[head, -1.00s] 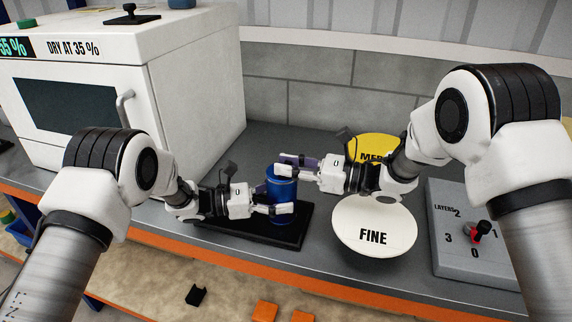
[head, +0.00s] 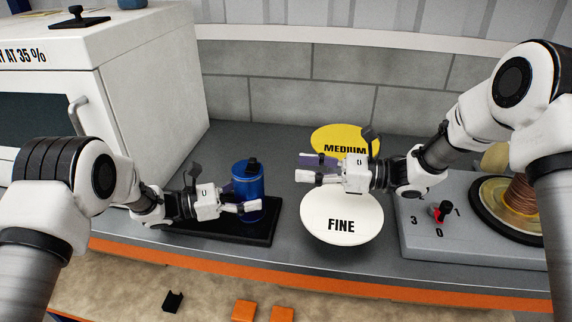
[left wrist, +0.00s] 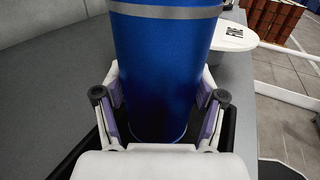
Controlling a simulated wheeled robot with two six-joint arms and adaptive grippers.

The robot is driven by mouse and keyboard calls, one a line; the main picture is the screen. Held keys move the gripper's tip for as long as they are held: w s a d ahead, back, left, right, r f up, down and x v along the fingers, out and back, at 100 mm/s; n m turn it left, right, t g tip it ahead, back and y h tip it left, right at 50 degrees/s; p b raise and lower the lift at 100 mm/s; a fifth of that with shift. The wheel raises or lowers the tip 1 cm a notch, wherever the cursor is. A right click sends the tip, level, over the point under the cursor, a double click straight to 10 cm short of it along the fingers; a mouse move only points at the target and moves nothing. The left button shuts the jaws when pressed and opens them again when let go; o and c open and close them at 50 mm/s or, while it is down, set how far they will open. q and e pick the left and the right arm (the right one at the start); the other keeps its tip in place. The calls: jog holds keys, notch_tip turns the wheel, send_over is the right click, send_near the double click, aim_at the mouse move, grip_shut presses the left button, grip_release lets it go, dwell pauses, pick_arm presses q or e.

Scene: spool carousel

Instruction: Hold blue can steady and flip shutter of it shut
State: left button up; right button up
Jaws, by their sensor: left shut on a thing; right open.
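The blue can (head: 248,184) stands upright on a black base plate (head: 262,232) on the grey bench. A small black piece, its shutter (head: 253,164), shows at the top of the can; whether it is fully shut I cannot tell. My left gripper (head: 246,207) is shut on the can's lower body. In the left wrist view the can (left wrist: 168,70) fills the space between the two fingers. My right gripper (head: 311,168) is open and empty, to the right of the can and apart from it, above the white FINE disc.
The white FINE disc (head: 341,226) and yellow MEDIUM disc (head: 346,136) lie right of the can. A grey dial box (head: 419,240) with a red-black knob and a copper spool (head: 521,198) are further right. A white dryer (head: 145,90) stands left.

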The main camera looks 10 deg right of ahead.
dwell(0.3)
pick_arm(q)
jog(key=o, duration=1.4)
